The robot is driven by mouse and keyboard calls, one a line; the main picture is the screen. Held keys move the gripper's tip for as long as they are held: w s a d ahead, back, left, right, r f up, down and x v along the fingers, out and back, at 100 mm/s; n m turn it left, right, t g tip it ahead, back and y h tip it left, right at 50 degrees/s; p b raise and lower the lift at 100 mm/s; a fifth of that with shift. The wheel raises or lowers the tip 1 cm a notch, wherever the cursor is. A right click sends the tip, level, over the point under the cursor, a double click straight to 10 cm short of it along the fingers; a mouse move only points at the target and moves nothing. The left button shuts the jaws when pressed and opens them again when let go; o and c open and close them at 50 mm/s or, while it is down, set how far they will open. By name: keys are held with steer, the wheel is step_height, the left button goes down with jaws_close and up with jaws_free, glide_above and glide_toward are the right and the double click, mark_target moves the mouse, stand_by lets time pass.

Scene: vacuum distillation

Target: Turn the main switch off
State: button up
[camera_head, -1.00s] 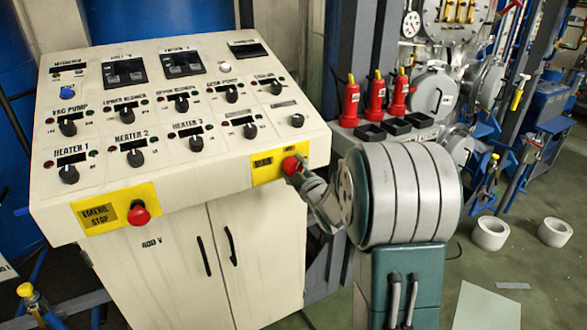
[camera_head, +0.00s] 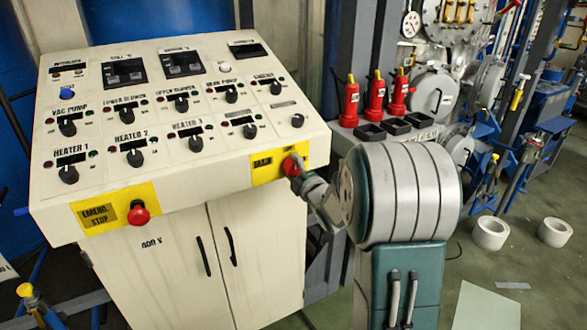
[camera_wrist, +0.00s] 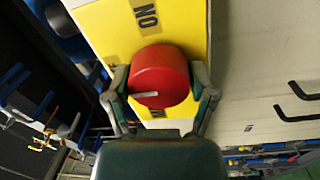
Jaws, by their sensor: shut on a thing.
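The main switch (camera_head: 291,166) is a red round knob on a yellow plate (camera_head: 262,166) at the right of the console's front edge. In the wrist view the knob (camera_wrist: 160,76) fills the middle, with an "ON" label (camera_wrist: 146,17) on the plate above it. A short white mark on the knob lies nearly level and points left. My gripper (camera_wrist: 159,88) has one finger on each side of the knob and is shut on it. In the head view my gripper (camera_head: 303,178) reaches the knob from the right and partly covers it.
A red emergency stop button (camera_head: 139,214) sits on another yellow plate at the left of the front edge. Black selector knobs cover the console top (camera_head: 215,150). Cabinet doors with black handles (camera_head: 204,255) are below. Red bottles (camera_head: 375,97) stand behind my arm.

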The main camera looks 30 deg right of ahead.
steer(key=shift+a+f, duration=0.1)
steer(key=shift+f, duration=0.2)
steer(key=o, duration=1.1)
steer(key=shift+c, duration=0.2)
steer(key=shift+a+r, duration=0.1)
steer(key=shift+r, duration=0.05)
steer(key=s, duration=1.2)
steer(key=shift+d+f, duration=0.25)
steer(key=shift+f, duration=0.05)
